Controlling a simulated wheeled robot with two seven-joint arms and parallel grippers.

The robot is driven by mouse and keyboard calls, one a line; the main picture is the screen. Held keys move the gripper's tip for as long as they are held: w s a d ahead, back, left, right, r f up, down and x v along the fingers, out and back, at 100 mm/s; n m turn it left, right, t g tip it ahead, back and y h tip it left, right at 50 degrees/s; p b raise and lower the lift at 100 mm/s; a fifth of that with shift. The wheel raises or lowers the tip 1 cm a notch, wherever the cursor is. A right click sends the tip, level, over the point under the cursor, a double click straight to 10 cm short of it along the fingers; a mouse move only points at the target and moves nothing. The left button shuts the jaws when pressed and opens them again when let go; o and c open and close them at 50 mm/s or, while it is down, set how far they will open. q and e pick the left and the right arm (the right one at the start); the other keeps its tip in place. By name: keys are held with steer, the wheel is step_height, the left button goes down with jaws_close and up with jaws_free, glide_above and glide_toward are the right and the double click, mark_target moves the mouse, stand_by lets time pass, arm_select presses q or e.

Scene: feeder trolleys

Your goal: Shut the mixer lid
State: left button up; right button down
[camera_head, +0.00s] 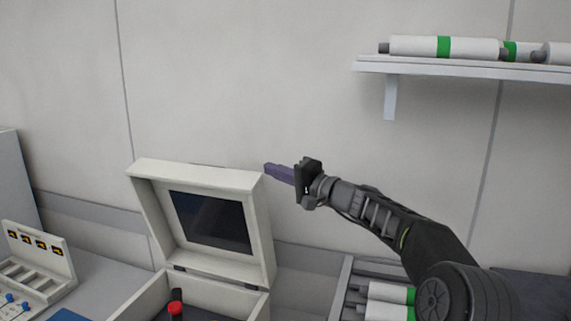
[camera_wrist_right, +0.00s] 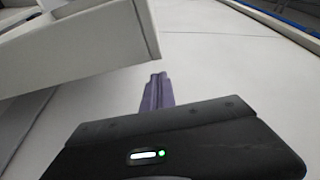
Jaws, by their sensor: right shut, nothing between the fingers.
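The mixer is a cream box (camera_head: 140,300) at the lower left of the head view. Its lid (camera_head: 262,225) stands open on rear hinges, with a dark panel on its inner face. My right gripper (camera_head: 268,169) is shut and empty, its purple fingers pointing left close to the lid's upper right corner. In the right wrist view the shut fingers (camera_wrist_right: 155,92) are in the middle, and the pale lid edge (camera_wrist_right: 85,45) is at the upper left, apart from them in the picture. I cannot tell whether they touch. My left gripper is out of view.
A wall shelf (camera_head: 460,67) with white and green cylinders is at the upper right. A rack (camera_head: 343,290) of similar cylinders stands right of the mixer. A red-topped item (camera_head: 176,306) is in the mixer. A slotted holder (camera_head: 40,262) is at the left.

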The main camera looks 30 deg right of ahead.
steer(key=shift+s+a+f, duration=0.25)
steer(key=shift+s+a, duration=0.45)
